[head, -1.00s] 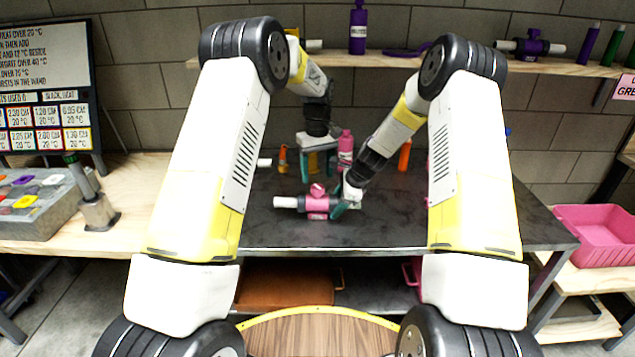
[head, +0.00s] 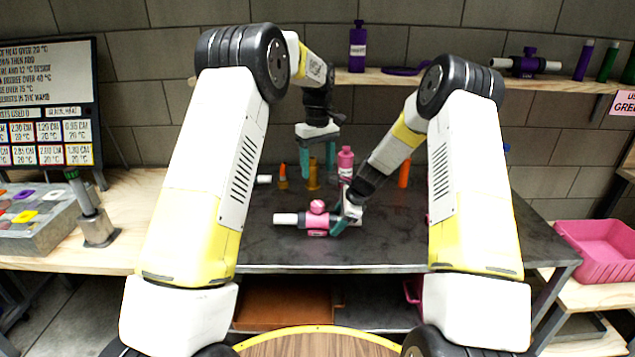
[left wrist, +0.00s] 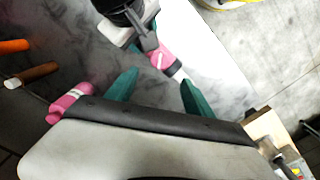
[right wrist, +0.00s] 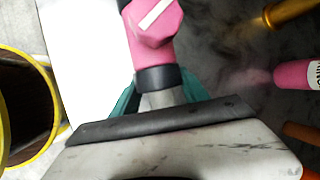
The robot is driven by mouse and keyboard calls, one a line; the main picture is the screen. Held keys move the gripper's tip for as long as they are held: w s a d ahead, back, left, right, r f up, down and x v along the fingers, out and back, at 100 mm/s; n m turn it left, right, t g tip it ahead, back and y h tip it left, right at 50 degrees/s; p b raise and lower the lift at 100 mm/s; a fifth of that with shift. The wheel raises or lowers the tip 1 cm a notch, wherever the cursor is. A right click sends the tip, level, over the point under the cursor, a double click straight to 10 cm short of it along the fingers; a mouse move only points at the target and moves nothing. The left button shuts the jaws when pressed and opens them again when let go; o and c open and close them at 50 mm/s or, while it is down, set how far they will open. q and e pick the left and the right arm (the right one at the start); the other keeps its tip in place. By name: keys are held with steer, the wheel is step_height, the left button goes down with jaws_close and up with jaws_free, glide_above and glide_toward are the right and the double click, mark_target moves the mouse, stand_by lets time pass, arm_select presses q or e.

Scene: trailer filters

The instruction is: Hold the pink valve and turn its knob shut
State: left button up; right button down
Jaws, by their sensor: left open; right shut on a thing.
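The pink valve (head: 317,222) lies along the dark table, with a white pipe end (head: 286,219) on its left and its pink knob (head: 317,206) on top. My right gripper (head: 346,217) is shut on the valve's right end. In the right wrist view its teal fingers close around the grey pipe end (right wrist: 160,99), beside a black ring and the pink body (right wrist: 152,35). My left gripper (head: 318,157) is open and empty, above and behind the valve. The left wrist view shows the valve (left wrist: 165,60) beyond its spread fingers (left wrist: 158,92).
A pink bottle (head: 345,162), a brass-coloured item (head: 313,175) and orange items (head: 404,174) stand at the table's back. A shelf (head: 430,82) runs behind. A pink bin (head: 595,250) is at right. The table front left of the valve is clear.

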mark_target(317, 203)
arm_select(q)
step_height(317, 203, down, 12)
steer(key=n, duration=1.2)
steer(key=shift+r, duration=0.1)
steer(key=shift+c, duration=0.2)
jaws_close()
